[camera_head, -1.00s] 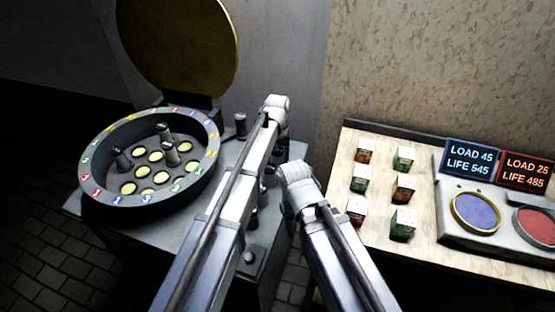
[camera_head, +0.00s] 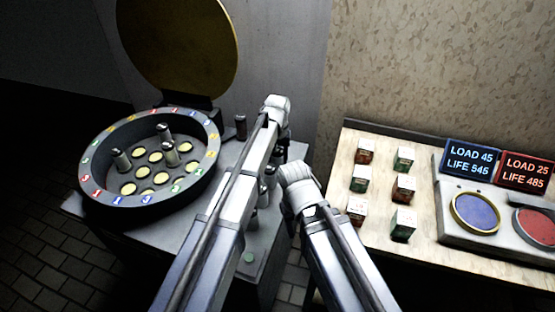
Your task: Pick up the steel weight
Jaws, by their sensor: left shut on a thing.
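Several small steel weights stand by the round drum, one upright post-like weight (camera_head: 240,124) behind my left arm and others partly hidden along its right side. My left gripper (camera_head: 270,168) points down beside my forearm, over the grey bench top. It is shut on a steel weight (camera_head: 268,178), mostly covered by my own arm. My right arm bends down just to the right of it, and its gripper is hidden behind the arm.
The round drum (camera_head: 91,160) has coloured numbered marks on its rim, pale discs and several steel pegs inside. Its gold lid (camera_head: 180,45) stands open. On the right, a wooden table (camera_head: 380,250) carries several small boxes, two load signs (camera_head: 470,158) and blue and red pads.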

